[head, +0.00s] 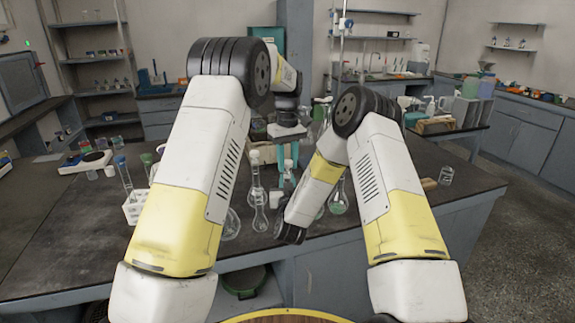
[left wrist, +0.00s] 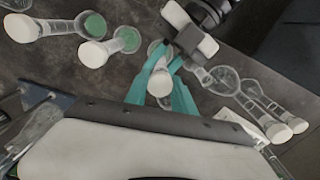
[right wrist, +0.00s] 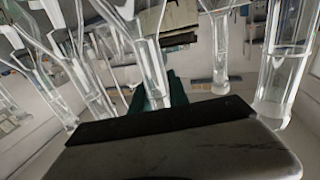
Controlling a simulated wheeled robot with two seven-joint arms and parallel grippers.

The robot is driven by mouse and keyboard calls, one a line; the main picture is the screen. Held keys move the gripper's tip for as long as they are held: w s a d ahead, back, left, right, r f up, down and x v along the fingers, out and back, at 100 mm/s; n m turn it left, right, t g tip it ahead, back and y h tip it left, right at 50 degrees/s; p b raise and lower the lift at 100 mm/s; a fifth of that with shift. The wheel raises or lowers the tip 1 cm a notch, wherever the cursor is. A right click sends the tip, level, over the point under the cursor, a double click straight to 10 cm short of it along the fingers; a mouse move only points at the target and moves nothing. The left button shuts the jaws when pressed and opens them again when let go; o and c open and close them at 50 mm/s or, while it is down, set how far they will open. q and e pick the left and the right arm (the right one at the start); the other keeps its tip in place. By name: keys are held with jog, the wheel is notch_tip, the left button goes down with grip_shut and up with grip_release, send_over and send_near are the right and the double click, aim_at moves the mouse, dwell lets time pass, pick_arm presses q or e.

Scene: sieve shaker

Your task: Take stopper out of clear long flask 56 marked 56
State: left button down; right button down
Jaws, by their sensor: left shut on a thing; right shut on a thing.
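My left gripper (head: 287,168) reaches down over the bench with its teal fingers. In the left wrist view its fingers (left wrist: 160,98) are shut around the white stopper (left wrist: 159,83) of a clear flask. My right gripper (head: 280,202) is low behind its own forearm, its fingers hidden in the head view. In the right wrist view its teal fingers (right wrist: 160,92) are shut on a clear glass neck (right wrist: 151,68). The right hand (left wrist: 190,28) also shows close to the held flask in the left wrist view. I cannot read the mark 56, nor tell whether the stopper is still seated.
A clear long flask with a white stopper (head: 258,205) stands just left of the hands. Green-filled flasks (left wrist: 95,24) and other clear flasks (left wrist: 225,78) crowd around. A white rack (head: 132,210) stands at left. The bench (head: 70,230) is bare at front left.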

pick_arm(q)
jog(key=shift+r, duration=0.55)
jog(key=shift+r, duration=0.1)
jog(key=shift+r, duration=1.95)
pick_arm(e)
jog(key=c, duration=1.2)
grip_release()
